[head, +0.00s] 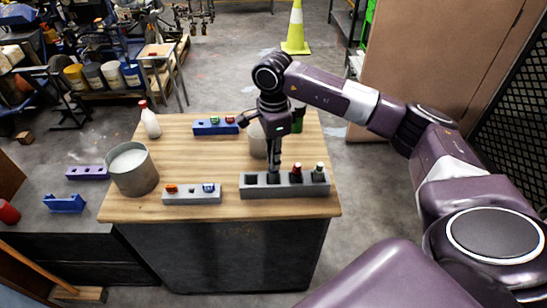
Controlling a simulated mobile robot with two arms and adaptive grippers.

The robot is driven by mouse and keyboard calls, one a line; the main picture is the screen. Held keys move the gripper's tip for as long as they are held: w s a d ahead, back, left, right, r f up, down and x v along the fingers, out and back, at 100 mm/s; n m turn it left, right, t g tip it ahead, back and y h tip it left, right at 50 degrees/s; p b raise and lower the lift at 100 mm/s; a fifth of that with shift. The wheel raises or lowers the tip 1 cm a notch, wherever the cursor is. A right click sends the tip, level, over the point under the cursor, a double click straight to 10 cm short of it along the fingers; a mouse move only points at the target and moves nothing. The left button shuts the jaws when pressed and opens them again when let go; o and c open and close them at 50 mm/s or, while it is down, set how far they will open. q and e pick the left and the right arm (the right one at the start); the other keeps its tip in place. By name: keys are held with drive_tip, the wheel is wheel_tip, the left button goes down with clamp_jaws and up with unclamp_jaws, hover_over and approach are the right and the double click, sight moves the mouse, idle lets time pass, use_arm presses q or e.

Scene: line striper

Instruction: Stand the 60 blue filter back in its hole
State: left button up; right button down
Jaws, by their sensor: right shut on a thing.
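A long grey block (285,190) with a row of holes lies near the front right of the wooden table. A red-topped filter (297,172) and a green-topped filter (319,171) stand upright in its right-hand holes. My right gripper (274,167) points straight down over the left part of this block, left of the red-topped filter. It is shut on a slim thing, taken to be the blue filter, which the fingers hide almost wholly. I cannot tell whether its lower end is inside a hole. My left gripper is not in view.
A shorter grey block (191,197) with orange and blue pieces lies to the left. A metal pot (133,171), a white bottle (150,121) and a blue block (216,128) stand around it. A pale container (257,142) is partly behind my gripper. The table's middle is clear.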

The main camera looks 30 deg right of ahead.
drive_tip(key=shift+f+b, duration=0.55)
drive_tip(key=shift+f, duration=0.1)
idle(0.3)
drive_tip(key=c, duration=1.5)
unclamp_jaws()
drive_tip(key=shift+r, duration=0.15)
drive_tip(key=shift+r+p, duration=2.05)
drive_tip(key=shift+r, duration=1.4)
drive_tip(key=shift+f, duration=0.1)
